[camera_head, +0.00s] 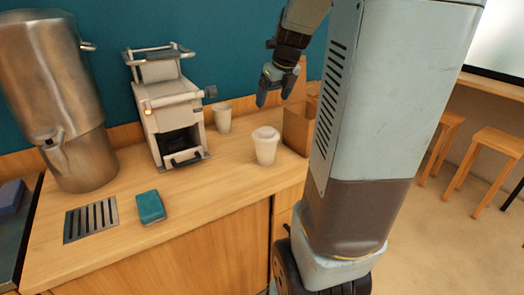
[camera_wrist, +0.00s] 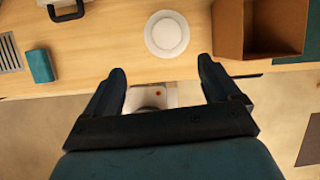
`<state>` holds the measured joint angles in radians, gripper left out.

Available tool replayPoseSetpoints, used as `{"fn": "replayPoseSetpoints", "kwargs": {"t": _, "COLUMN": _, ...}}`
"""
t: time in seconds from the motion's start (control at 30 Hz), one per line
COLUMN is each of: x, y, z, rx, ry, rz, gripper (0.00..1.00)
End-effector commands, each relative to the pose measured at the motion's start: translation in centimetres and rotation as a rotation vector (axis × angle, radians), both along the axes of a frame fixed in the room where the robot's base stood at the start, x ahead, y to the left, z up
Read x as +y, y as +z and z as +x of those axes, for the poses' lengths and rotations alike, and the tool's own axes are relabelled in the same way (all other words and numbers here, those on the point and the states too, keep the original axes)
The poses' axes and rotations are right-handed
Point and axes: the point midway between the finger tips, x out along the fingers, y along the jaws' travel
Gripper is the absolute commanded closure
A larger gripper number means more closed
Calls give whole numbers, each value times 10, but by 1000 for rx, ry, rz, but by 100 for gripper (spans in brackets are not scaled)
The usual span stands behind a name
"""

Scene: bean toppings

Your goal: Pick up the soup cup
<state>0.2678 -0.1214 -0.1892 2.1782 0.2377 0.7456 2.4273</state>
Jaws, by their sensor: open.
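A white lidded cup (camera_head: 266,146), which looks like the soup cup, stands upright on the wooden counter. In the wrist view its round lid (camera_wrist: 167,34) shows from above, just beyond and between my open fingertips. My gripper (camera_head: 275,94) is open and empty, held above the counter with its fingers pointing down. In the wrist view my gripper (camera_wrist: 162,72) has its two fingers wide apart, and neither touches the cup. A second pale cup (camera_head: 222,118) stands farther back, beside the machine; I cannot tell its contents.
A brown cardboard box (camera_head: 297,128) stands right of the lidded cup, also in the wrist view (camera_wrist: 229,30). A white machine (camera_head: 170,105) and a metal urn (camera_head: 75,100) stand left. A teal block (camera_head: 150,206) and a grate (camera_head: 91,219) lie nearer the front edge.

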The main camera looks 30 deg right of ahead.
Motion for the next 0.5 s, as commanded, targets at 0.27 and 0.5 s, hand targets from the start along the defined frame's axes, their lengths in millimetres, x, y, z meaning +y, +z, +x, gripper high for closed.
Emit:
{"fn": "replayPoseSetpoints", "kwargs": {"t": 0.27, "x": -6, "y": -23, "z": 11, "rx": 7, "ry": -78, "rz": 32, "gripper": 10}}
{"fn": "replayPoseSetpoints", "kwargs": {"t": 0.5, "x": -7, "y": -61, "z": 26, "rx": 7, "ry": -76, "rz": 30, "gripper": 10}}
